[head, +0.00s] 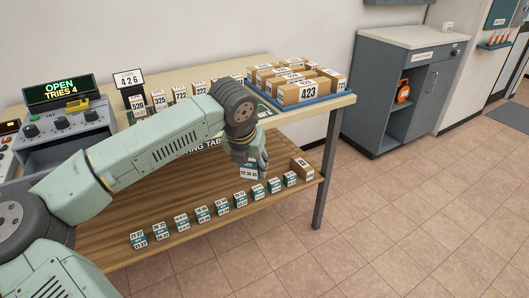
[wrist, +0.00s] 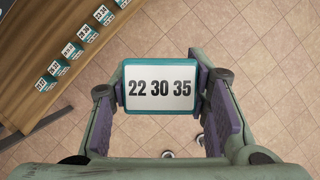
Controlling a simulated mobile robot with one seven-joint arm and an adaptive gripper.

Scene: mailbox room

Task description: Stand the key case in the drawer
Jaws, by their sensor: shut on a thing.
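My gripper (head: 250,160) is shut on a teal case with a white face reading 22 30 35 (wrist: 160,87). In the wrist view the case sits level between the two purple finger pads. In the head view the gripper hangs in front of the table's right part, above the lower shelf, and the case (head: 252,172) shows beneath it, tilted. Its back side is hidden. No open drawer shows clearly; the grey cabinet (head: 376,90) at the back right has a labelled upper front and an open compartment below.
A row of small teal-and-white numbered blocks (head: 202,213) and a cardboard box (head: 302,167) stand on the lower wooden shelf (head: 180,250). Parcels (head: 305,93) lie in a blue tray on the tabletop. A table leg (head: 325,170) stands at right. The tiled floor (head: 400,200) beyond is clear.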

